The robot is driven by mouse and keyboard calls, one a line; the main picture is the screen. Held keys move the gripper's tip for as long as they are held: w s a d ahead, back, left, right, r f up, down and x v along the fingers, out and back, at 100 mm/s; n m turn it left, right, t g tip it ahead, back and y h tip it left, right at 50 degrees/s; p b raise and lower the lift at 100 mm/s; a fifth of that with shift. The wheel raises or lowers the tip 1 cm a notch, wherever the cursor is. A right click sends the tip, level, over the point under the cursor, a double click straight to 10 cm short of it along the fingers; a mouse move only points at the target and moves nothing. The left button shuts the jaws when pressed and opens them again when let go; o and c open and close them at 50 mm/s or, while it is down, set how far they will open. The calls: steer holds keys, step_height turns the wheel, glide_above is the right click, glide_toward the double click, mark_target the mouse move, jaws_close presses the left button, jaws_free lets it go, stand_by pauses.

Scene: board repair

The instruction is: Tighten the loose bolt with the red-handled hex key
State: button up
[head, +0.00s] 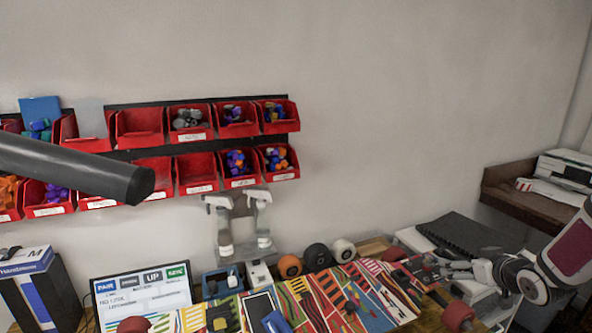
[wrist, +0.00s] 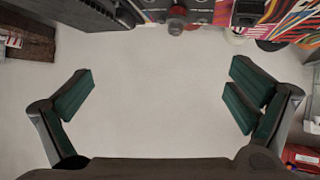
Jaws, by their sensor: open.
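My gripper (head: 452,268) is at the right of the head view, over the right end of the workbench. In the wrist view my gripper (wrist: 160,95) is open, its two green-padded fingers wide apart with only plain pale surface between them. Brightly striped boards (head: 350,295) lie along the bench, left of my gripper. Part of a striped board (wrist: 290,18) also shows at the top right of the wrist view. I cannot make out the red-handled hex key or the loose bolt in either view.
Red wall bins (head: 195,172) hang at the left. A screen (head: 140,290) and a black-and-blue box (head: 40,290) stand at the bench's left. Orange (head: 290,266), black and white wheels sit behind the boards. A black case (head: 470,238) and a printer (head: 565,172) are at the right.

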steer(key=s+a+r+m+g+h, duration=0.1)
steer(key=s+a+r+g+h, duration=0.1)
steer(key=s+a+r, duration=0.5)
steer(key=s+a+r+g+h, duration=0.1)
steer(key=s+a+r+g, duration=0.3)
steer(key=r, duration=0.6)
steer(key=s+a+r+y, duration=0.1)
steer(key=s+a, duration=0.6)
steer(key=s, duration=0.4)
steer(key=s+a+r+y, duration=0.2)
steer(key=s+a, duration=0.6)
steer(key=s, duration=0.3)
steer(key=shift+a+m+g, duration=0.25)
steer(key=shift+m+g, duration=0.05)
steer(key=shift+g, duration=0.1)
steer(key=shift+s, duration=0.1)
